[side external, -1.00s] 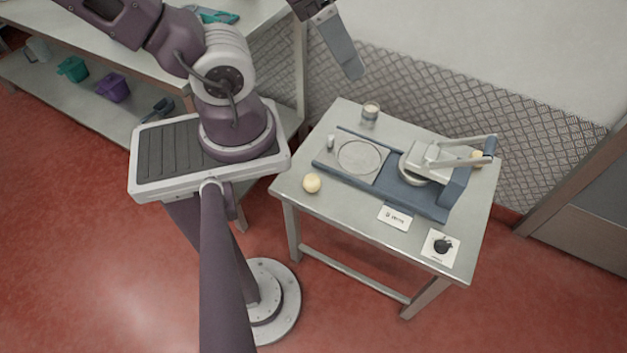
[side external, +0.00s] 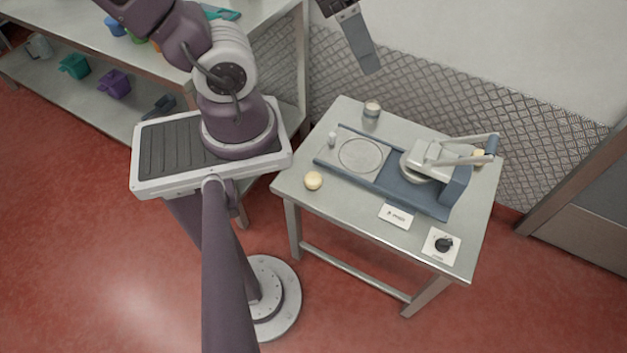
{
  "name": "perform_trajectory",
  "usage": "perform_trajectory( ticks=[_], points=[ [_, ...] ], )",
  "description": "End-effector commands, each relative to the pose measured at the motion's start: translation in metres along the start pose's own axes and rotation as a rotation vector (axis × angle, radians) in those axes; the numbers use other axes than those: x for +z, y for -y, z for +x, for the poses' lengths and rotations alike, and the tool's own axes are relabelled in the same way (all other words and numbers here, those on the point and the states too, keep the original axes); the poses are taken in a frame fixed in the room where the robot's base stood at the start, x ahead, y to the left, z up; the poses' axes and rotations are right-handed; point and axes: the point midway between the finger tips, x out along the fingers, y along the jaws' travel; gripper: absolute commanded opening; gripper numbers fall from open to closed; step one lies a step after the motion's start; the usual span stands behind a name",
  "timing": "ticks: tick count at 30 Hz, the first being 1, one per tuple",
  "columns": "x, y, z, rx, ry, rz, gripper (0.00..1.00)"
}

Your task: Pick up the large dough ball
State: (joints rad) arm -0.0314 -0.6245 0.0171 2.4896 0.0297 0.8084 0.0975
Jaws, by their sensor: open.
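A pale, round dough ball (side external: 313,181) sits on the steel table near its left front edge. A second pale, rounded thing (side external: 479,155) shows at the right, partly hidden behind the press handle; I cannot tell its full size. The near ball looks the larger of the two. My gripper (side external: 367,60) hangs high at the top of the picture, above and behind the table, well apart from both. It is open, with nothing seen in it; its fingers overlap in this view.
A blue press (side external: 420,197) with a round plate (side external: 360,155) and a raised metal handle (side external: 470,145) fills the table's middle. Shelves (side external: 95,97) stand left.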

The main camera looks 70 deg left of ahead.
Motion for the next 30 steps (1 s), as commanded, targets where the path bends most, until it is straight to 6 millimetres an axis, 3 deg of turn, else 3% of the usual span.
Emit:
perform_trajectory(
  ticks=[4, 8, 11, 14, 18, 21, 24, 30],
  points=[
    [-0.035, 0.050, 0.077, -0.062, 0.124, 0.221, 0.71],
    [-0.035, 0.099, 0.161, -0.069, 0.235, 0.466, 0.71],
    [-0.009, 0.130, 0.227, -0.030, 0.315, 0.666, 0.71],
    [0.037, 0.151, 0.288, 0.047, 0.377, 0.869, 0.71],
    [0.123, 0.156, 0.356, 0.199, 0.404, 1.131, 0.71],
    [0.176, 0.145, 0.382, 0.297, 0.383, 1.267, 0.71],
    [0.209, 0.133, 0.395, 0.357, 0.354, 1.350, 0.71],
    [0.229, 0.125, 0.411, 0.384, 0.335, 1.391, 0.71]
  ],
)
